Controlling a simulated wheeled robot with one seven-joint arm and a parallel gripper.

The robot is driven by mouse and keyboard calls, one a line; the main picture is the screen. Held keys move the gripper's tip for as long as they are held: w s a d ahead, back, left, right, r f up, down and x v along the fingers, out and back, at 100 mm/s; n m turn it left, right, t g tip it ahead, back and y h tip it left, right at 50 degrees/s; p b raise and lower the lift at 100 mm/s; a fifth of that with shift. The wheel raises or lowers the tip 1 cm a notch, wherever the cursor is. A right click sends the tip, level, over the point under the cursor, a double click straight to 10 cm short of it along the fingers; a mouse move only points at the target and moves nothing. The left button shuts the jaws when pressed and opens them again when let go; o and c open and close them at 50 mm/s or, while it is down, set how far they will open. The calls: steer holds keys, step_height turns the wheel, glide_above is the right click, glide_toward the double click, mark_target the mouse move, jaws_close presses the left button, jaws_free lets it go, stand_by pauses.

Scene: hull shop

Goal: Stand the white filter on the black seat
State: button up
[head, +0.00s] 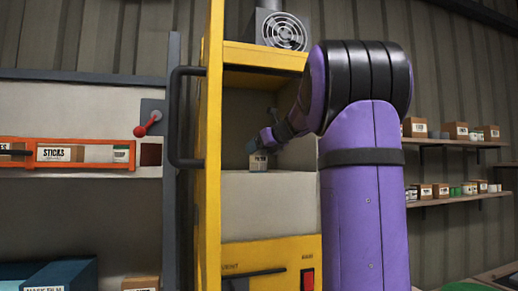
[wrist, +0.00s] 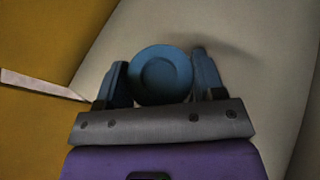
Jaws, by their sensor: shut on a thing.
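The white filter (head: 259,164), a small pale piece with a dark-lettered label, is inside the recess of the yellow cabinet in the head view. My gripper (head: 257,147) is just above it, at the end of my purple arm. In the wrist view a round blue top (wrist: 161,75) sits between the two fingers of my gripper (wrist: 163,67), which are shut on it; I take it as the filter's top. The filter looks upright, with its base at or near the recess floor. I cannot tell whether it touches. I cannot make out the black seat.
The yellow cabinet frame (head: 214,100) with a black handle (head: 174,118) stands left of my arm. A red-knobbed lever (head: 140,131) and an orange rack (head: 70,142) are further left. Shelves with boxes (head: 450,201) are at right. A fan unit (head: 285,31) sits on top.

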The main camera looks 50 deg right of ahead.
steer(key=o, duration=1)
steer(key=shift+c, duration=0.2)
steer(key=shift+s+r, duration=0.15)
steer(key=shift+r, duration=0.05)
steer(key=v, duration=1.1)
steer(key=shift+s, duration=0.3)
steer(key=shift+r, duration=0.15)
